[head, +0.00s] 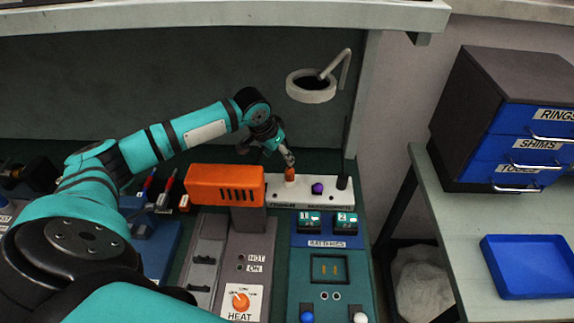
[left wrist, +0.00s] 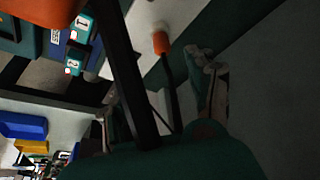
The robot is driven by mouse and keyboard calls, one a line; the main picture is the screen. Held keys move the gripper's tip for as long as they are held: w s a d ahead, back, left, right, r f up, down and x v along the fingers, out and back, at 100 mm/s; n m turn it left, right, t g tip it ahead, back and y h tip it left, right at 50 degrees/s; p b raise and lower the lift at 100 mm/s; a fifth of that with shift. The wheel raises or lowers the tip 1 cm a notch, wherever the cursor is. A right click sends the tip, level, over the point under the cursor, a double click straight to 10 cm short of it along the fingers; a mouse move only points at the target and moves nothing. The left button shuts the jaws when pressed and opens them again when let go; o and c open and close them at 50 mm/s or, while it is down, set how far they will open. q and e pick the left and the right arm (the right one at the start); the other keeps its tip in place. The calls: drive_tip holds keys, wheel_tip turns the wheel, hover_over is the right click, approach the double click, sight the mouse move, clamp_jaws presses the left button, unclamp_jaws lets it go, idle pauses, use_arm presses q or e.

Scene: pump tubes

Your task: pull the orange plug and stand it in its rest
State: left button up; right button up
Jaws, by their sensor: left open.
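The orange plug (head: 291,174) stands upright near the left end of a white strip (head: 330,199) at the back of the bench. A purple plug (head: 317,188) and a black piece (head: 342,182) are farther right on it. My left gripper (head: 288,158) is open just above and behind the orange plug. In the left wrist view the orange plug (left wrist: 160,42) shows beyond the fingers, with the strip (left wrist: 145,28) beneath it. Whether a finger touches it I cannot tell. I cannot make out the plug's rest. My right gripper is out of view.
An orange box-shaped heater head (head: 225,185) stands left of the strip, close under my left arm. Battery units (head: 325,222) sit in front of the strip. A ring-shaped lamp (head: 311,87) hangs above. Drawers and a blue tray (head: 535,268) are at right.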

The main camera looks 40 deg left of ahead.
sight(288, 170)
use_arm(q)
drive_tip(key=x, duration=0.4)
drive_tip(key=p+x, duration=0.1)
drive_tip(key=x, duration=0.2)
drive_tip(key=shift+a, duration=0.3)
drive_tip(key=x, duration=0.3)
drive_tip(key=shift+w+d+f, duration=0.1)
drive_tip(key=shift+w+f, duration=0.05)
drive_tip(key=shift+f, duration=0.1)
drive_tip(key=shift+w+f, duration=0.15)
drive_tip(key=shift+f, duration=0.4)
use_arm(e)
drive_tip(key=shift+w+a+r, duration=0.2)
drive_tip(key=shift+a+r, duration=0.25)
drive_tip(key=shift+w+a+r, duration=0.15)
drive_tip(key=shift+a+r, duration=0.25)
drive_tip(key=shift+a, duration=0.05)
use_arm(q)
drive_tip(key=c, duration=1)
drive_tip(key=o, duration=0.4)
drive_tip(key=c, duration=0.5)
clamp_jaws()
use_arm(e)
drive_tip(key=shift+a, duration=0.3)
